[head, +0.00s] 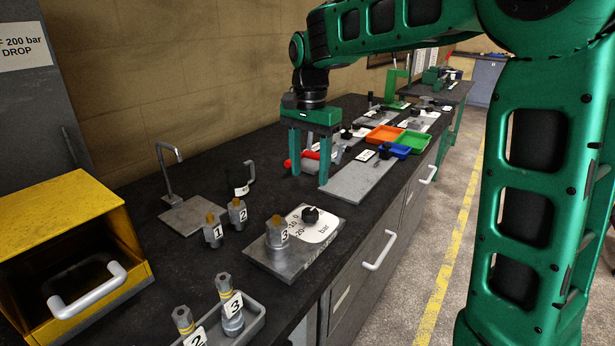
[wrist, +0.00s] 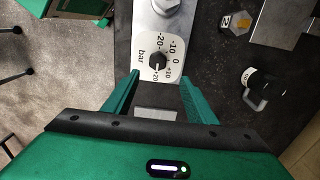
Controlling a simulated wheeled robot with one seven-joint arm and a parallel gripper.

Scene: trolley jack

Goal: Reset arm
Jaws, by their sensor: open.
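My gripper (head: 310,157) is green, with two straight fingers pointing down above the dark bench. It is open, and nothing shows between the fingers in the wrist view (wrist: 160,95). In the head view it hangs in front of a red cylinder (head: 292,163) and near the far end of a grey plate; whether it touches them I cannot tell. In the wrist view a white dial plate marked bar (wrist: 158,45) lies ahead of the fingertips. My green arm reaches in from the upper right of the head view.
A yellow box (head: 75,235) with a handle stands at the left. A grey tray (head: 255,325) holds more fittings. Orange (head: 383,133), green and blue bins sit farther along. Floor at right is clear.

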